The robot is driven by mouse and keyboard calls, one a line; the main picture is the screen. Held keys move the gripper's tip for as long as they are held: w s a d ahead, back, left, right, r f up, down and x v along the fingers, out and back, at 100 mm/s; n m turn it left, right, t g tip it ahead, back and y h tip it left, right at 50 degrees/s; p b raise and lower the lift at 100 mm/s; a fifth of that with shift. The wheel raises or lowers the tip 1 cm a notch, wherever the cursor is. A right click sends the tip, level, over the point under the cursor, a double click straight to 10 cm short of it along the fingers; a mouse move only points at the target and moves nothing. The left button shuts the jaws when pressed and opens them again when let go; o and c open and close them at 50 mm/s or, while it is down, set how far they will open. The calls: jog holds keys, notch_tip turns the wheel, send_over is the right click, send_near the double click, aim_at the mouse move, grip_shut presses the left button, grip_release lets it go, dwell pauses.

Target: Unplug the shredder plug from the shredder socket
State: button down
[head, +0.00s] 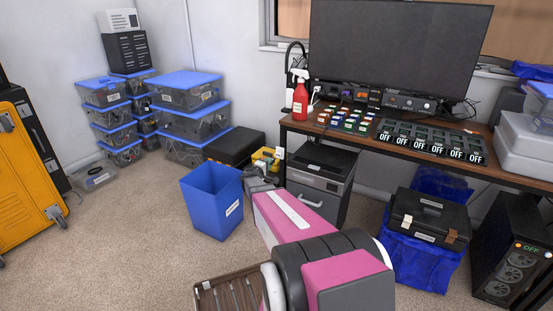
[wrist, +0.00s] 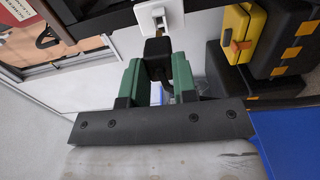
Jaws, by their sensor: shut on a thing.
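In the wrist view my gripper (wrist: 156,68) has its two green fingers closed around a black plug (wrist: 157,46). The white shredder socket (wrist: 159,17) is just beyond the plug, at the top of that view. The plug's far end meets or nearly meets the socket's lower edge; I cannot tell whether it is seated. In the head view my pink arm reaches under the desk's left end, and my gripper (head: 262,167) is small and partly hidden beside the yellow case. The black and grey shredder (head: 318,187) stands right of it.
A blue bin (head: 213,199) stands left of my arm. The yellow and black case (wrist: 236,40) and a dark case (wrist: 225,75) are close right of the socket in the wrist view. The desk (head: 390,148) overhangs the shredder.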

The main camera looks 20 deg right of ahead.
dwell(0.3)
jog(key=s+a+r, duration=0.3)
jog(key=a, duration=0.1)
jog(key=shift+s+a, duration=0.4)
dwell(0.3)
jog(key=shift+r, duration=0.1)
